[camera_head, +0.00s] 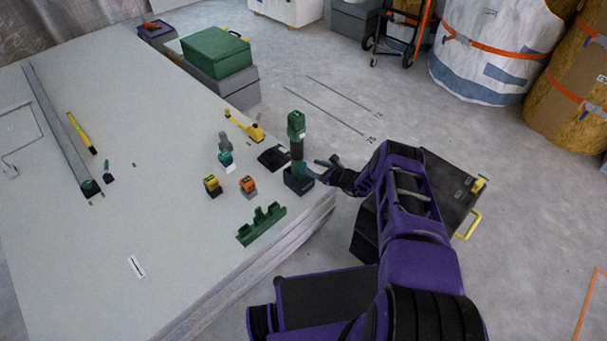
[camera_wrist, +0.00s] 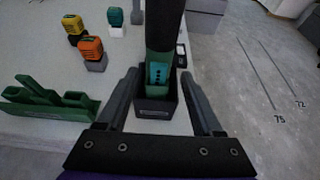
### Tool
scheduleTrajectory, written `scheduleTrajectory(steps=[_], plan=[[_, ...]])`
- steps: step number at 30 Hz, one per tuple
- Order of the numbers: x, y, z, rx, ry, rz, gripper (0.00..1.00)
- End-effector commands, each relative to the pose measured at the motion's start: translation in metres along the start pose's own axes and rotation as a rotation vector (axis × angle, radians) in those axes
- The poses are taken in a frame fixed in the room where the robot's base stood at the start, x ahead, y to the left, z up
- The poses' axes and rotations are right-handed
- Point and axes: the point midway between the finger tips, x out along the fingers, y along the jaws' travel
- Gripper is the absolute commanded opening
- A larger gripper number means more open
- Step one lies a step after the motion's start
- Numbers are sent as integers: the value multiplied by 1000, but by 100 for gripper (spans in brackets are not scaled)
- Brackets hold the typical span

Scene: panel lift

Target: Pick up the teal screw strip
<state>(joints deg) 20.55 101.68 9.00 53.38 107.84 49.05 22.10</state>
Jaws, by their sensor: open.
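A teal strip with dark dots (camera_wrist: 157,74), apparently the screw strip, shows in the wrist view against the lower part of a green and black upright tool (camera_head: 296,128). The tool stands in a small dark box (camera_head: 297,184) at the panel stack's right edge; the box also shows in the wrist view (camera_wrist: 154,108). My gripper (camera_head: 325,168) is open beside the tool. In the wrist view its fingers (camera_wrist: 159,76) lie either side of the tool and box; I cannot tell whether they touch.
A green rack (camera_head: 262,224), orange block (camera_head: 248,185), yellow block (camera_head: 211,184) and teal block (camera_head: 225,158) stand left on the panel top (camera_head: 120,215). A flat black item (camera_head: 273,157) lies behind the box. Open floor (camera_head: 330,105) lies beyond the edge.

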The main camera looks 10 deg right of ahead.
Motion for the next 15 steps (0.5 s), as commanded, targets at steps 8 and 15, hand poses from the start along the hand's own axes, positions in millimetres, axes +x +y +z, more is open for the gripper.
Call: scheduleTrajectory(steps=[8, 15], plan=[[33, 1, -1, -1, 0, 1, 68], [34, 1, 0, 0, 1, 0, 68]])
